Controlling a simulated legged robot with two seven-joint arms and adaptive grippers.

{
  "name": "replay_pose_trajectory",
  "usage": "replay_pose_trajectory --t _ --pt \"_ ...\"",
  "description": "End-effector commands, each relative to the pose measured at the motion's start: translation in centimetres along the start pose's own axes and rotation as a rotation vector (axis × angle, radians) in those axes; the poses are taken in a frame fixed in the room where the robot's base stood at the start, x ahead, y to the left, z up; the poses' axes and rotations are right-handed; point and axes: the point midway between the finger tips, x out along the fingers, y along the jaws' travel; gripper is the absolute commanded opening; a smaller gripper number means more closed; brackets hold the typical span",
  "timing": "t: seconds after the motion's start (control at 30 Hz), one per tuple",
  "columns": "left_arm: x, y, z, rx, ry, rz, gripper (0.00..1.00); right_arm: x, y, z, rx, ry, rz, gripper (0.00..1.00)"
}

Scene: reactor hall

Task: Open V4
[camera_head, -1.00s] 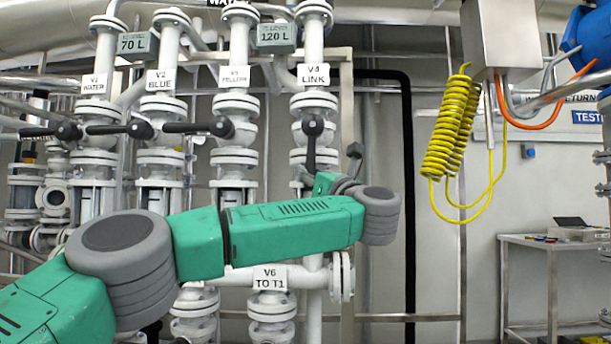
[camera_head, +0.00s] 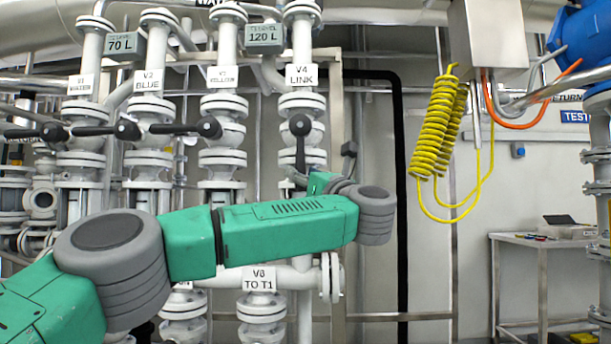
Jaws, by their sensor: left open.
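The V4 valve (camera_head: 300,102) is a white flanged valve on a vertical pipe, under the sign "V4 LINK" (camera_head: 299,75). Its black lever handle (camera_head: 300,148) hangs straight down from the round hub. My left arm comes in from the left, in green and grey, and bends back toward the pipes at its grey joint. My left gripper (camera_head: 298,178) is by the lower end of the V4 handle, mostly hidden behind my own arm. It is open; whether it touches the handle I cannot tell. My right gripper is out of view.
The V1, V2 and V3 valves stand to the left, with black handles (camera_head: 185,128) lying level. A V6 pipe label (camera_head: 259,279) is below my arm. A yellow coiled hose (camera_head: 436,125) hangs at right. A table (camera_head: 540,240) stands far right, with open floor space before it.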

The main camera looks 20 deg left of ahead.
Motion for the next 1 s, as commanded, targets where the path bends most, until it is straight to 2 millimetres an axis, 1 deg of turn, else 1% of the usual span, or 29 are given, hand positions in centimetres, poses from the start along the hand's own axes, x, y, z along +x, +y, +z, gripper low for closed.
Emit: replay_pose_trajectory --t 0.17,0.4,0.5,0.6,0.7,1.0 --pt "-3.1 -0.2 0.0 0.001 -0.002 -0.005 0.4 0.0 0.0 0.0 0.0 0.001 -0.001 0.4" --pt "-8.3 -0.5 0.1 0.002 -0.004 -0.007 0.4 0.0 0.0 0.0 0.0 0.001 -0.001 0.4" --pt "-9.9 -0.6 0.0 0.003 -0.004 -0.007 0.4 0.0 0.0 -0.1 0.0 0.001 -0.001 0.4" --pt "-11.1 -0.6 0.0 0.003 -0.004 -0.007 0.4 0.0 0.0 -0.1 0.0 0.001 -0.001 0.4" --pt "-11.7 -0.6 0.0 0.003 -0.003 -0.006 0.4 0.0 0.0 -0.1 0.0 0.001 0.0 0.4" --pt "-11.9 -0.6 0.0 0.003 -0.003 -0.005 0.4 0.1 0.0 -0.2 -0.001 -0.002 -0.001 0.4"
